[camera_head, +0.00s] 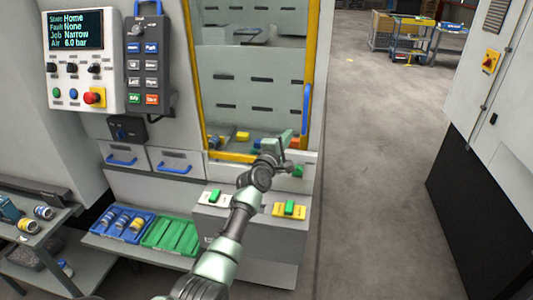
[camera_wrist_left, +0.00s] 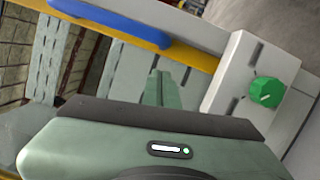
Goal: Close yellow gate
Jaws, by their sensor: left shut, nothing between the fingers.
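The yellow gate (camera_head: 196,73) is a tall yellow frame on the front of the machine, with a clear view through it. A long blue handle (camera_head: 307,109) is on its right upright. In the left wrist view the blue handle (camera_wrist_left: 112,24) lies along the yellow bar (camera_wrist_left: 190,52). My left gripper (camera_head: 287,139) is shut and empty, in front of the gate's lower right corner, below and left of the handle. Its fingers (camera_wrist_left: 158,88) also show in the wrist view, apart from the handle. My right gripper is out of view.
A control panel (camera_head: 82,70) and a hand pendant (camera_head: 149,70) are left of the gate. Below it are green knobs (camera_head: 290,208) on a ledge, and blue (camera_head: 118,224) and green bins (camera_head: 172,236). Open floor (camera_head: 385,170) lies to the right, before a grey cabinet (camera_head: 490,130).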

